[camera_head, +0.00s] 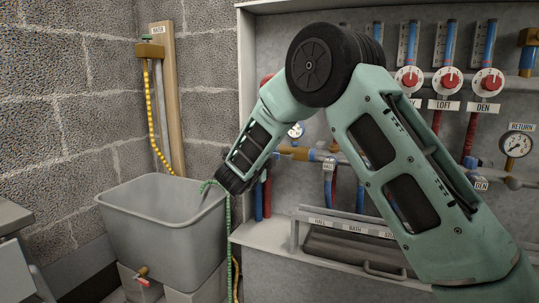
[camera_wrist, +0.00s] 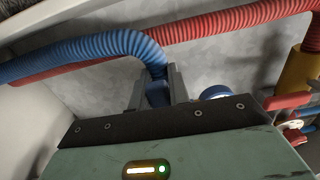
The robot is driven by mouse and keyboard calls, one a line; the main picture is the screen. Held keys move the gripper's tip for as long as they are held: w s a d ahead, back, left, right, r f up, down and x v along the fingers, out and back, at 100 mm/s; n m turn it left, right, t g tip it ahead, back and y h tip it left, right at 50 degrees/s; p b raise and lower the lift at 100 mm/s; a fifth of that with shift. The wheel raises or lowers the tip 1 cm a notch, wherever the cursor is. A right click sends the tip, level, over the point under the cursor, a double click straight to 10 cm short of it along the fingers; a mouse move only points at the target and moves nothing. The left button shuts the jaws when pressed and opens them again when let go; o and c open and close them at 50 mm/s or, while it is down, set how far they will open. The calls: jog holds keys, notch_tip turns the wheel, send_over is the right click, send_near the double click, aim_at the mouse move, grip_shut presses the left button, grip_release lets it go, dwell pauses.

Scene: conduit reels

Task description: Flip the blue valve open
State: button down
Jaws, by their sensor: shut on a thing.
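My gripper (camera_wrist: 158,86) is shut on a small blue piece (camera_wrist: 157,96) in the wrist view, one grey finger on each side of it. The blue corrugated hose (camera_wrist: 80,48) comes in from the left and bends down to this piece. I cannot tell whether the piece is the blue valve's handle or the hose end. In the head view my arm's dark wrist end is low at the cabinet's left edge, and the fingertips are hidden. A blue fitting (camera_head: 317,156) sits on the brass pipe there, right of the wrist and apart from it.
A red hose (camera_wrist: 230,28) runs behind the blue one, toward a brass fitting (camera_wrist: 298,72). A blue-rimmed round part (camera_wrist: 215,92) is right of my fingers. A grey tub (camera_head: 165,215) stands left of the cabinet, with a green hose (camera_head: 228,215) beside it. Gauges and red valves line the panel.

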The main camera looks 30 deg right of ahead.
jog(key=c, duration=1.3)
grip_release()
jog(key=shift+s+a, duration=0.1)
jog(key=shift+a, duration=0.05)
jog(key=p+v, duration=0.6)
jog(key=v, duration=1.1)
jog(key=shift+s, duration=0.1)
